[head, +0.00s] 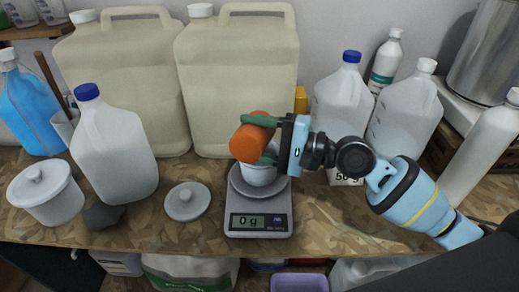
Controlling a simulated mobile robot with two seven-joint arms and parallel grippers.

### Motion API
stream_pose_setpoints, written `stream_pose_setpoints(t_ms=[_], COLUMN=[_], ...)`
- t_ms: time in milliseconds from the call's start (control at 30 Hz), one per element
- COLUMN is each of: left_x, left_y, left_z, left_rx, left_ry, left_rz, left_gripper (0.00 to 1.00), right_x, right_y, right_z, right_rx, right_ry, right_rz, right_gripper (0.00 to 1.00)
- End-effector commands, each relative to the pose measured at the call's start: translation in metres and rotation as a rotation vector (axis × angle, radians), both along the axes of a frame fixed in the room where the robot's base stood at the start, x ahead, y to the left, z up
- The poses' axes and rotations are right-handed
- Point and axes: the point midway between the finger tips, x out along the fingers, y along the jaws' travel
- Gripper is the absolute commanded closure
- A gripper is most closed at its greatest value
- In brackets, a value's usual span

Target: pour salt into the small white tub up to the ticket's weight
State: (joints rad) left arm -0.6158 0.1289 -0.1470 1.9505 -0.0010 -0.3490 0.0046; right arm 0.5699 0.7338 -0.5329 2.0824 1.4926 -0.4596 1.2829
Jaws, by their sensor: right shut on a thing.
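My right gripper (262,139) comes in from the right, its green fingers shut on an orange cylindrical container (247,143). The container is tilted, its round end towards the lower left, just above the small white tub (260,177). The tub stands on the grey scale (258,208), whose display reads 0 g. The container and gripper hide part of the tub's mouth, and no falling salt can be made out. A white card (347,178), perhaps the ticket, shows "50" behind my right arm and is partly covered. My left gripper is not in view.
A loose white lid (187,201) lies left of the scale. A lidded white pot (46,192) and a blue-capped jug (116,150) stand further left. Large beige drums (236,85) stand behind, with white jugs (405,115) at right. The bench's front edge is close below the scale.

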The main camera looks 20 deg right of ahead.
Motion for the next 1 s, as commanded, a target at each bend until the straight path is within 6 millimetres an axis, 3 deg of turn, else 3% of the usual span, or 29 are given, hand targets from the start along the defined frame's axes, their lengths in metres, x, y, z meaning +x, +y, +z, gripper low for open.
stream_pose_setpoints(t_ms=[1000], left_x=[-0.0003], left_y=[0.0], left_z=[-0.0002], left_rx=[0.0], left_ry=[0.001], left_rz=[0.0], left_gripper=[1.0], right_x=[0.0031], right_y=[-0.0018], right_z=[0.004], right_rx=[0.04], right_ry=[0.066], right_rz=[0.0], right_gripper=[0.66])
